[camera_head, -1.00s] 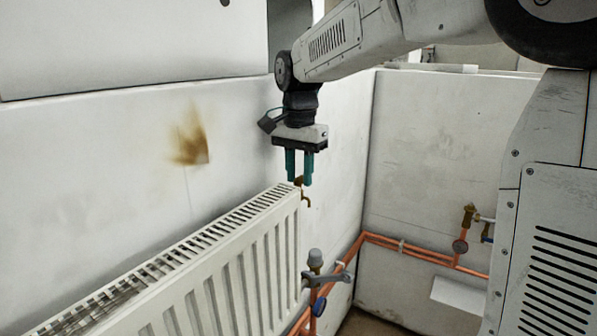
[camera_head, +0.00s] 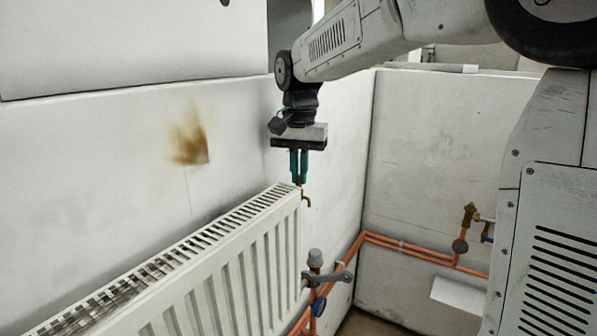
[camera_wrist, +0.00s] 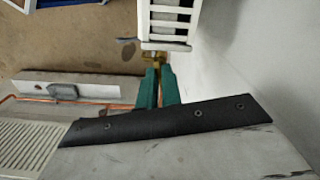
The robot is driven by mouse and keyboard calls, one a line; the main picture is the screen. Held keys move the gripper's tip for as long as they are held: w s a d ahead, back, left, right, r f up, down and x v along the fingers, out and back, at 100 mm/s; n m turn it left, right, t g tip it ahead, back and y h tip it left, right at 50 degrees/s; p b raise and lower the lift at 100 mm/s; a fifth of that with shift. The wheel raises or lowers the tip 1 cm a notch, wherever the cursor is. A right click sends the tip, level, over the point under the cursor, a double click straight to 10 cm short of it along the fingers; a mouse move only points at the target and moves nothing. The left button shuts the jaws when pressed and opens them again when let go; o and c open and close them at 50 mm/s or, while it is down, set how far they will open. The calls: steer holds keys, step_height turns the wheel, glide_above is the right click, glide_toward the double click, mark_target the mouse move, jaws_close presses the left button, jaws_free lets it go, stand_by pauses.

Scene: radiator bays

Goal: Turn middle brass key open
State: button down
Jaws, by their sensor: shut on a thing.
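A small brass key (camera_head: 305,198) sits at the top right end of the white radiator (camera_head: 250,270) in the head view. My gripper (camera_head: 299,182) is above it, pointing down, with its two green fingers close together on the key's upper part. In the wrist view my gripper (camera_wrist: 158,72) reaches the brass key (camera_wrist: 154,56) beside the end of the radiator (camera_wrist: 168,22). The fingertips hide the part of the key between them. I cannot tell the key's exact turn angle.
Copper pipes (camera_head: 400,245) run along the wall to a brass fitting (camera_head: 468,215). White walls stand close behind and to the right.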

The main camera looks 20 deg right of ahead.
steer(key=n, duration=0.5)
steer(key=shift+n, duration=0.3)
steer(key=n, duration=0.4)
steer(key=shift+n, duration=0.3)
steer(key=c, duration=1.6)
jaws_free()
step_height(320, 180, up, 8)
steer(key=shift+s+f, duration=0.1)
